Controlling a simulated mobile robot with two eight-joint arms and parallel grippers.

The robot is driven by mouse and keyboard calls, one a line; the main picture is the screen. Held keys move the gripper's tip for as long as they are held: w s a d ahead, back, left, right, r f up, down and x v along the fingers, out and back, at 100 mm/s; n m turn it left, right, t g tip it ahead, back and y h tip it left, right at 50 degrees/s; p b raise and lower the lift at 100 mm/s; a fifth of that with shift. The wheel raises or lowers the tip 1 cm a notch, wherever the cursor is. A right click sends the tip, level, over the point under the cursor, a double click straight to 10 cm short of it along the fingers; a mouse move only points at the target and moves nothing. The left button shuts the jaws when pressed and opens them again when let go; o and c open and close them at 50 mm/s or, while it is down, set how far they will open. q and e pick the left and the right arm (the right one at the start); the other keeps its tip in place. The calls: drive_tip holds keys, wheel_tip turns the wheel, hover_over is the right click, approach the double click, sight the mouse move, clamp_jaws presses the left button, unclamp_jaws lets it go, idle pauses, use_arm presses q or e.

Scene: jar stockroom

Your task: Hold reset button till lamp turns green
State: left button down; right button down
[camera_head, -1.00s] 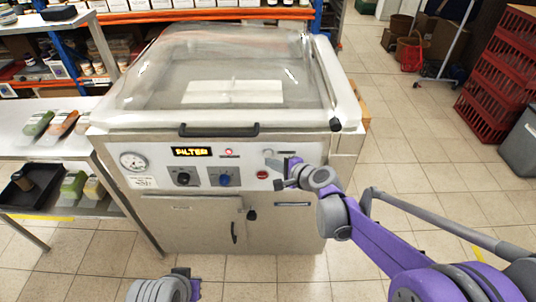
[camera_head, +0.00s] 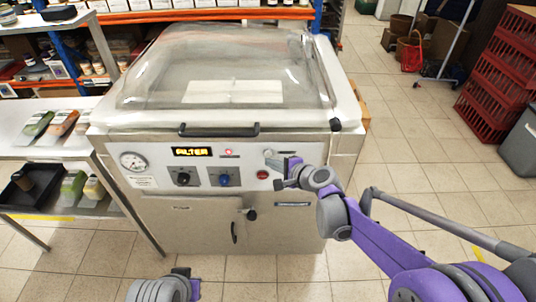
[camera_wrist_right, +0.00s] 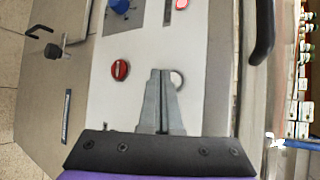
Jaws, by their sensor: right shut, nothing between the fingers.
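The machine's front panel (camera_head: 150,181) carries a small lit red lamp (camera_head: 228,152), a round silver button (camera_head: 268,153) and a red button (camera_head: 262,174). The lamp (camera_wrist_right: 182,4) also glows red in the right wrist view. My right gripper (camera_head: 274,162) is shut and empty at the panel's right side. In the right wrist view its fingertips (camera_wrist_right: 161,72) lie right beside the silver button (camera_wrist_right: 177,79) and partly cover it; contact cannot be told. The red button (camera_wrist_right: 120,70) is apart from the fingers. My left gripper (camera_head: 188,284) is low at the bottom edge, its fingers hidden.
A display reading FILTER (camera_head: 192,152), a gauge (camera_head: 132,161), a black knob (camera_head: 183,178) and a blue knob (camera_head: 224,180) share the panel. A lid handle (camera_head: 218,130) juts out above. A side table (camera_head: 50,145) stands left; open floor lies right.

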drive_tip(key=shift+w, duration=0.1)
drive_tip(key=shift+w, duration=0.35)
